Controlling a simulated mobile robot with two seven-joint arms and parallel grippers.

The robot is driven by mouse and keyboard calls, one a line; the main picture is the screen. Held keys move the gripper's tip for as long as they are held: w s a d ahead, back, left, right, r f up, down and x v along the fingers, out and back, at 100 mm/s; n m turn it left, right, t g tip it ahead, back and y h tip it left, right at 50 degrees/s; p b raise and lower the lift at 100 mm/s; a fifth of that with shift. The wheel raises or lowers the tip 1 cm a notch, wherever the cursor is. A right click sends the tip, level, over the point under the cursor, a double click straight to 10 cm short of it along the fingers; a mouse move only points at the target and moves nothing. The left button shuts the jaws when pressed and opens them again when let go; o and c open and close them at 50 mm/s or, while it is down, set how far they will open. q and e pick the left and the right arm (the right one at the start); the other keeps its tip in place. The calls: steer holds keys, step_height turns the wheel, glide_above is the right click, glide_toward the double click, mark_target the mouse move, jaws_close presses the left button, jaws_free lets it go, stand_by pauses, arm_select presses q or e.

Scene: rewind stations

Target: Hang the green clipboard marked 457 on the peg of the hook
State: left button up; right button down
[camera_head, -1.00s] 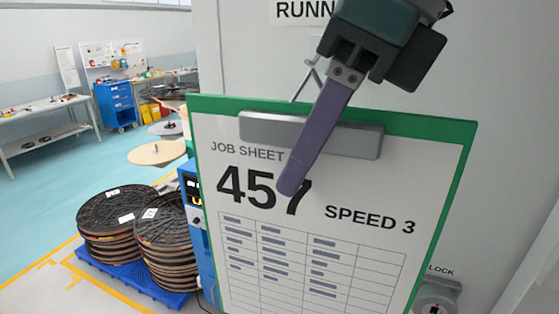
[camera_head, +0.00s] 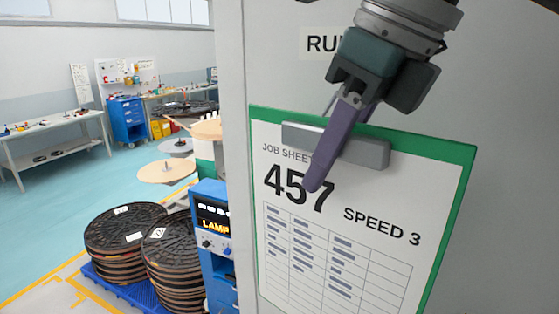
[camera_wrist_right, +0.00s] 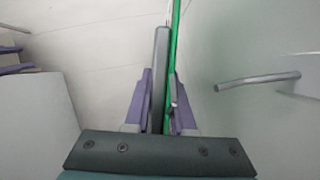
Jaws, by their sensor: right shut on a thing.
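The green clipboard (camera_head: 461,195) marked 457 hangs upright from my right gripper (camera_head: 318,182) in the head view, its sheet facing me. The gripper is shut on its top edge at the grey clip (camera_head: 372,153). In the wrist view, the clipboard (camera_wrist_right: 174,45) shows edge-on between the fingers of my right gripper (camera_wrist_right: 164,104). A thin grey metal piece (camera_head: 332,102) shows above the clip, partly hidden; I cannot tell whether it is the hook. Purple pieces at the wrist view's left edge look like my left gripper (camera_wrist_right: 14,68); its jaws are unclear.
A pale cabinet panel (camera_head: 500,85) stands behind the clipboard. A grey bar (camera_wrist_right: 258,80) sticks out at right in the wrist view. Open floor (camera_head: 75,185) lies farther left.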

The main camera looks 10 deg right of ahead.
steer(key=shift+w+d+f+b, duration=0.2)
steer(key=shift+w+d, duration=0.3)
steer(key=shift+w, duration=0.3)
steer(key=shift+w+d+f+b, duration=0.1)
steer(key=shift+w+d+b, duration=0.15)
steer(key=shift+w+d, duration=0.4)
steer(key=shift+w+d+f+b, duration=0.2)
steer(key=shift+w+d, duration=0.2)
steer(key=shift+w, duration=0.5)
steer(key=shift+r, duration=0.1)
steer(key=c, duration=0.7)
jaws_free()
